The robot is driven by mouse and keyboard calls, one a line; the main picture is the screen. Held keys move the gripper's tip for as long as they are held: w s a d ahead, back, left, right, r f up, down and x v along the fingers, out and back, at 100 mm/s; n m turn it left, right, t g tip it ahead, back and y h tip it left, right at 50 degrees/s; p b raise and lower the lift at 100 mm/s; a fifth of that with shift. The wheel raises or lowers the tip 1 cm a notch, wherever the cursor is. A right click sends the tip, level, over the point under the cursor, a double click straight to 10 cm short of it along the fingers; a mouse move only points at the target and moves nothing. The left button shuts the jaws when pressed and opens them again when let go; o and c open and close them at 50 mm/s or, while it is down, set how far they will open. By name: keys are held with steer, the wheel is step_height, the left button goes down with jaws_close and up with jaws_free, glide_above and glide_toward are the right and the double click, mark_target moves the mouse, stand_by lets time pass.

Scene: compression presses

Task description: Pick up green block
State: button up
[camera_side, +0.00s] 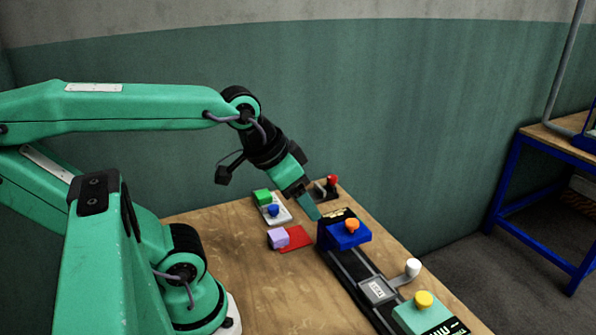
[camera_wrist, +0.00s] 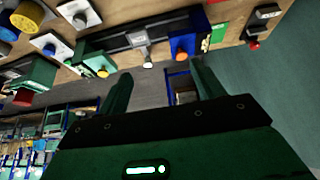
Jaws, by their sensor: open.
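The green block (camera_side: 262,196) sits at the back of the table in the side view, on or against a white plate (camera_side: 283,217) that has a blue knob (camera_side: 273,210). My gripper (camera_side: 314,212) is to the right of the block, above the table and near the blue press, apart from the block. In the wrist view my gripper (camera_wrist: 160,82) shows two spread fingers with nothing between them. A small green patch (camera_wrist: 218,34) shows at the top right there; I cannot tell whether it is the block.
A lavender block (camera_side: 278,238) sits by a red mat (camera_side: 297,238). A blue press (camera_side: 343,236) with an orange knob stands on a black rail (camera_side: 352,272). A green press (camera_side: 424,314) with a yellow knob is at front right. A red-knobbed device (camera_side: 331,183) is at the back.

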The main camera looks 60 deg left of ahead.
steer(key=shift+w, duration=0.1)
steer(key=w+a+n+g+y, duration=0.1)
steer(key=w+a+n+g, duration=0.1)
steer(key=w+a+n, duration=0.55)
steer(key=n+g+h, duration=0.1)
steer(key=n+g, duration=0.3)
steer(key=n, duration=0.6)
glide_above(263, 193)
step_height(263, 193, down, 15)
steer(key=shift+w+d+f, duration=0.1)
steer(key=shift+f+n, duration=0.1)
steer(key=shift+n, duration=0.15)
steer(key=shift+f, duration=1.3)
steer(key=shift+f, duration=0.1)
